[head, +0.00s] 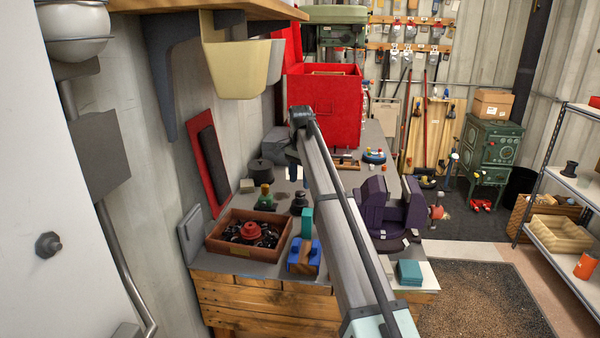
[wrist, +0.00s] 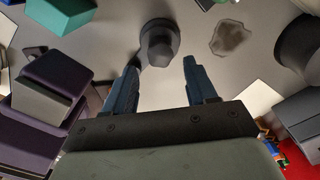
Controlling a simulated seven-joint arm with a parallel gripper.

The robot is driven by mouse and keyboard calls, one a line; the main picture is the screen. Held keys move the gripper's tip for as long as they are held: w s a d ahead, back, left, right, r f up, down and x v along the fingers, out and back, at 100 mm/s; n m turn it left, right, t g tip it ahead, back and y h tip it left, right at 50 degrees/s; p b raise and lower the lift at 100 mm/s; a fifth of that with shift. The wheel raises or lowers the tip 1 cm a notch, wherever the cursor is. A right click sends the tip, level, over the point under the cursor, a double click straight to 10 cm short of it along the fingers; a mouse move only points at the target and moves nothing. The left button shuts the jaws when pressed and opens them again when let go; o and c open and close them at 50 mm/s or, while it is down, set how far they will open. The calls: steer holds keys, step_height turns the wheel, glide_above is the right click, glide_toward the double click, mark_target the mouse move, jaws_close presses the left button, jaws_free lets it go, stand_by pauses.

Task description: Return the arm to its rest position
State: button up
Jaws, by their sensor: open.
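My gripper shows in the wrist view (wrist: 162,85) with its two blue fingers spread apart and nothing between them. A dark grey knob-like piece (wrist: 160,42) stands on the bench just beyond the fingertips, apart from them as far as I can tell. In the head view my arm reaches from the lower right over the workbench (head: 245,272). Its far end hides part of the gripper, and blue fingers (head: 294,172) show above the back of the bench.
A purple vise (head: 375,210) stands right of my arm. A brown tray (head: 222,246) of dark parts, a blue-and-wood block (head: 304,256) and a teal block (head: 409,272) lie near the front. A red box (head: 325,100) stands behind. A shelf bracket (head: 172,75) juts out at the left.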

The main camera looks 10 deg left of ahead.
mark_target(300, 192)
steer(key=shift+f, duration=2.05)
steer(key=shift+c, duration=0.4)
steer(key=c, duration=0.9)
steer(key=shift+m, duration=1.7)
steer(key=shift+c, duration=0.2)
steer(key=shift+m, duration=1.9)
steer(key=o, duration=1.2)
steer(key=shift+r, duration=0.15)
steer(key=shift+r, duration=2.9)
